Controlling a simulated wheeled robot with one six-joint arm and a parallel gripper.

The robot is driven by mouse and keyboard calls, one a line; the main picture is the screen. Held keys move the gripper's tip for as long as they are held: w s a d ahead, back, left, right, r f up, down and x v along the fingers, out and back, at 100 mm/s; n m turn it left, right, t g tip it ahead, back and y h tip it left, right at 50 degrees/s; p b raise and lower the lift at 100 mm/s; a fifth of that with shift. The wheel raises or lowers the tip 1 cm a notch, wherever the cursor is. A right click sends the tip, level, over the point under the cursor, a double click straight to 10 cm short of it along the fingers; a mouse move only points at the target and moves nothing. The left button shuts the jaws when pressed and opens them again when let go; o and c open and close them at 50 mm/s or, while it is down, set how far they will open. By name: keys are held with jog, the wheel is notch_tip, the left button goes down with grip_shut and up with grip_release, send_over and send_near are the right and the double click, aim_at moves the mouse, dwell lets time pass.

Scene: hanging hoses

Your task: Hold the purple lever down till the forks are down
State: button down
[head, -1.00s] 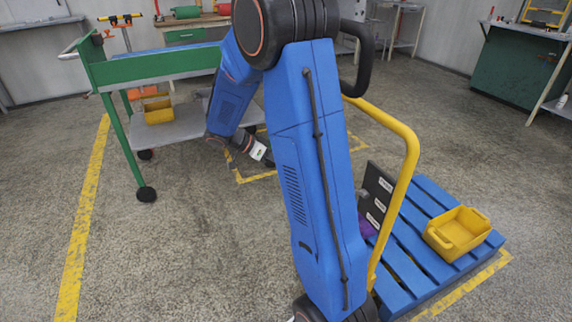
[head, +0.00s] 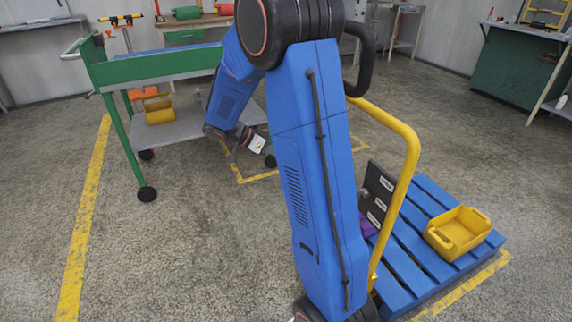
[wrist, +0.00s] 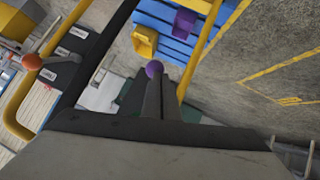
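A purple ball knob (wrist: 154,69) shows in the wrist view just past my fingertips; I cannot tell whether they touch it. My gripper (wrist: 158,82) has its dark fingers close together, apparently shut with nothing between them. The purple lever is not clear there. A black panel with white labels (head: 378,196) stands by the yellow rail (head: 411,170), beside my arm. It also shows in the wrist view (wrist: 82,50). The forks are not clearly visible.
A blue pallet (head: 440,205) carries a yellow bin (head: 458,232) and a purple bin (wrist: 185,22). An orange knob (wrist: 32,61) stands out near the panel. A green cart (head: 150,65) is at the left. Open floor lies at the front left.

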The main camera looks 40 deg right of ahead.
jog(key=v, duration=1.1)
jog(key=shift+w+r, duration=0.2)
jog(key=shift+r, duration=0.05)
jog(key=s+a+n+t+y, duration=0.3)
jog(key=s+a+n, duration=0.2)
jog(key=s, duration=0.4)
jog(key=s+a+r+n+t+y, duration=0.1)
jog(key=s+a+n+t+y, duration=0.2)
jog(key=s+a+n, duration=0.2)
jog(key=s+a+r+n+t+y, duration=0.1)
jog(key=s+a+n+t+y, duration=0.2)
jog(key=s+n, duration=0.6)
jog(key=shift+s+a+n+t, duration=0.3)
jog(key=shift+s+a+t, duration=0.3)
jog(key=shift+s+a, duration=1.15)
jog(key=shift+s+d+r, duration=0.15)
jog(key=shift+s+d, duration=0.3)
jog(key=shift+d, duration=0.1)
